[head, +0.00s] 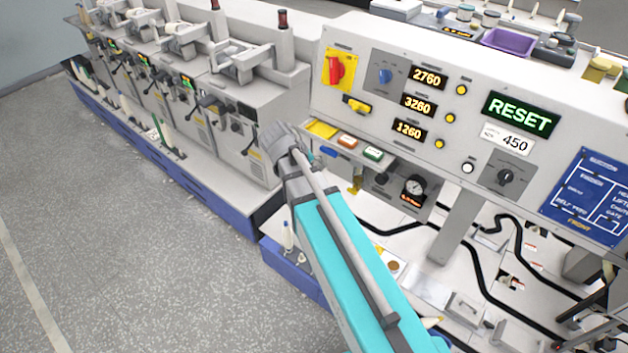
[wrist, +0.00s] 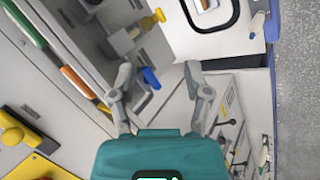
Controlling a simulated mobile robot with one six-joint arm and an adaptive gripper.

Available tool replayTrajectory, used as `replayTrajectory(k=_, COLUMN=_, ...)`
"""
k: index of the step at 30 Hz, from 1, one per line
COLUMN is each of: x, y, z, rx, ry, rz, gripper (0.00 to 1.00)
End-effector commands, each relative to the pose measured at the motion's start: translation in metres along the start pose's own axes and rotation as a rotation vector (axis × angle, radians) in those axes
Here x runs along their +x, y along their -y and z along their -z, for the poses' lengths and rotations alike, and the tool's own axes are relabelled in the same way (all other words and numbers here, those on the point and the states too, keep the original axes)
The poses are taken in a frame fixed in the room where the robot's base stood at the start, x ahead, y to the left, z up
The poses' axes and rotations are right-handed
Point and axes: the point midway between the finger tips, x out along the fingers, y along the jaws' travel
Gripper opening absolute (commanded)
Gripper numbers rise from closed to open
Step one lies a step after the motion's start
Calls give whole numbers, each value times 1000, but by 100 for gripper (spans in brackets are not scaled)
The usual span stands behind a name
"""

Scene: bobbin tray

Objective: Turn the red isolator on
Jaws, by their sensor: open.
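The red isolator (head: 337,70) is a red rotary knob on a yellow plate at the upper left of the grey control panel in the head view. My arm reaches up from the bottom of the head view and ends below and left of the isolator, apart from it. My gripper (wrist: 158,88) shows in the wrist view with its two fingers spread and nothing between them that I can see held. A blue part (wrist: 151,78) lies beyond the fingers.
A yellow-handled switch (head: 356,104) and a blue knob (head: 385,76) sit near the isolator. A ledge with orange and green buttons (head: 373,153) juts out below the panel. Grey machines (head: 235,100) line the left. Open speckled floor (head: 130,260) lies at lower left.

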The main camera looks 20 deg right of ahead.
Motion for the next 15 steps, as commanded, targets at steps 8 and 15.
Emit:
replayTrajectory(k=8, x=12, y=15, z=-10, rx=-34, ry=36, rz=60, gripper=63)
replayTrajectory(k=15, x=12, y=16, z=-11, rx=-39, ry=41, rz=68, gripper=63)
